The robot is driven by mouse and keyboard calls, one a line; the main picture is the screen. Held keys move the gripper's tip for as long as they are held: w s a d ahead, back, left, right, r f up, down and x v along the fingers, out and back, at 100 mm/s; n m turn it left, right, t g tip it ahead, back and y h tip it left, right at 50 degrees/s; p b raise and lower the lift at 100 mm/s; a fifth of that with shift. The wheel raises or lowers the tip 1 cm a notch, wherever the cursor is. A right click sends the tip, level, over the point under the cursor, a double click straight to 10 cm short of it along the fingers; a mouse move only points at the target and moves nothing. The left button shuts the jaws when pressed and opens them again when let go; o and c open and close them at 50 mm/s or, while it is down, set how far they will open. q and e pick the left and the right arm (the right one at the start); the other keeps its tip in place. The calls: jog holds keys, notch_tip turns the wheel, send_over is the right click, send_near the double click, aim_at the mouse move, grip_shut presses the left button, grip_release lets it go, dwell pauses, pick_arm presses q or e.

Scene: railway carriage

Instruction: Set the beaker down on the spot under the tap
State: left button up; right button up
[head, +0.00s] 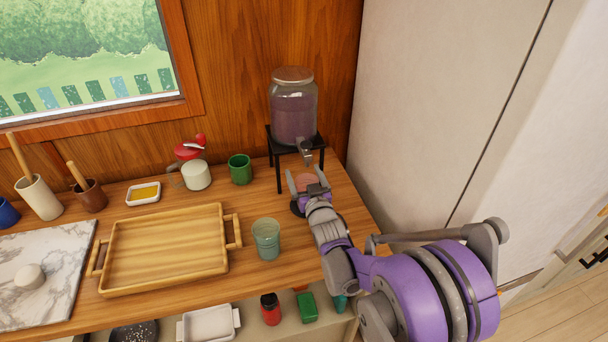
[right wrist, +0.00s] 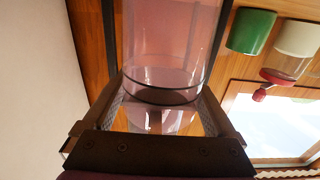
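The drinks dispenser (head: 294,112), a lidded glass jar of purple liquid, stands on a black stand with its tap (head: 307,152) at the front. My right gripper (head: 307,179) is just in front of and below the tap, low over the counter. In the right wrist view its fingers (right wrist: 163,113) press on both sides of a clear glass beaker (right wrist: 165,75). In the head view the beaker is hard to make out. A round pinkish patch (head: 306,183) shows between the fingers. Whether the beaker's base touches the counter cannot be told. My left gripper is out of view.
A teal cup (head: 266,246) stands left of my right wrist. A green mug (head: 240,174) and a red-topped jar (head: 196,175) stand behind. A wooden tray (head: 166,288) fills the middle of the counter. A pale wall (head: 440,80) is close on the right.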

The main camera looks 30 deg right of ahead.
jog(key=shift+o, duration=0.2)
jog(key=v, duration=1)
jog(key=shift+s+b, duration=0.3)
jog(key=shift+s, duration=0.1)
grip_shut()
dwell(0.6)
jog(key=shift+a, duration=0.1)
dwell(0.7)
